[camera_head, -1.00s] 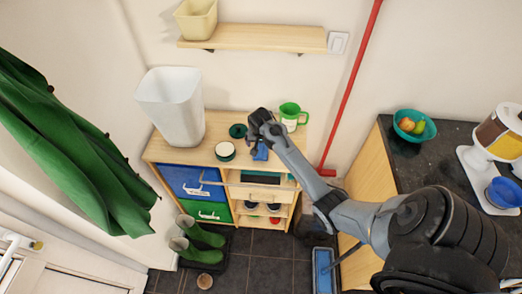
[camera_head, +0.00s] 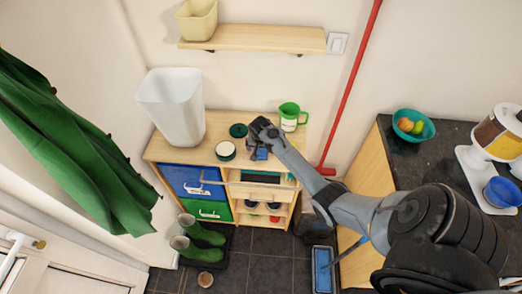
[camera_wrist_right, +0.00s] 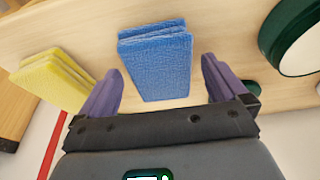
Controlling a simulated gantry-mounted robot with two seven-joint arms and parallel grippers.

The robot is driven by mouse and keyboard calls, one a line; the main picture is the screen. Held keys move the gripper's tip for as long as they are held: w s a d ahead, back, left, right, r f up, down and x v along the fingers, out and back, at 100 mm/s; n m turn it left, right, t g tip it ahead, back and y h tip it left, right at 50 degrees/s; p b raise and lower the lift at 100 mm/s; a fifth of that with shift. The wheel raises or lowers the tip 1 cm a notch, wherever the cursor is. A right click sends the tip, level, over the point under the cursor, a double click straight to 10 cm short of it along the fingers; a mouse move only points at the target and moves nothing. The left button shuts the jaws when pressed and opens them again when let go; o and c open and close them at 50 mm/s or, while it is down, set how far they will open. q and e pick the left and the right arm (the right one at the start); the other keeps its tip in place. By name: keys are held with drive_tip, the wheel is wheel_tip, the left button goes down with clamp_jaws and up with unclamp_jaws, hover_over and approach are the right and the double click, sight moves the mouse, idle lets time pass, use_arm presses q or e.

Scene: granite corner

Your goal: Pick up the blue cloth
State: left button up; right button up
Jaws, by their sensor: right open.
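The blue cloth (camera_wrist_right: 156,70) is a folded, textured stack on the light wooden top. In the right wrist view it stands upright in the picture between the fingers of my right gripper (camera_wrist_right: 161,72). The fingers are open, with a gap on each side of the cloth. In the head view the right gripper (camera_head: 257,148) is over the wooden cabinet top and hides most of the cloth, with a bit of blue (camera_head: 262,155) showing. My left gripper is not in view.
A folded yellow cloth (camera_wrist_right: 52,78) lies left of the blue one in the wrist view. A green-rimmed round tin (camera_head: 225,151), a dark green lid (camera_head: 238,130), a green mug (camera_head: 290,117) and a white bin (camera_head: 172,105) stand around on the cabinet top (camera_head: 200,148).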

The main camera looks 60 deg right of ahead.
drive_tip(key=shift+f, duration=0.25)
idle(0.4)
drive_tip(key=shift+c, duration=0.3)
drive_tip(key=c, duration=1)
drive_tip(key=shift+r, duration=0.2)
drive_tip(key=shift+r, duration=0.25)
wheel_tip(320, 180, up, 4)
drive_tip(key=shift+f+b, duration=0.1)
drive_tip(key=shift+b, duration=0.45)
drive_tip(key=s+d+r, duration=0.1)
drive_tip(key=s+r, duration=0.2)
drive_tip(key=s, duration=0.2)
drive_tip(key=s+d+r+b, duration=0.1)
drive_tip(key=s+d+r, duration=0.1)
drive_tip(key=s, duration=0.4)
drive_tip(key=shift+s+r, duration=0.15)
drive_tip(key=shift+r, duration=0.75)
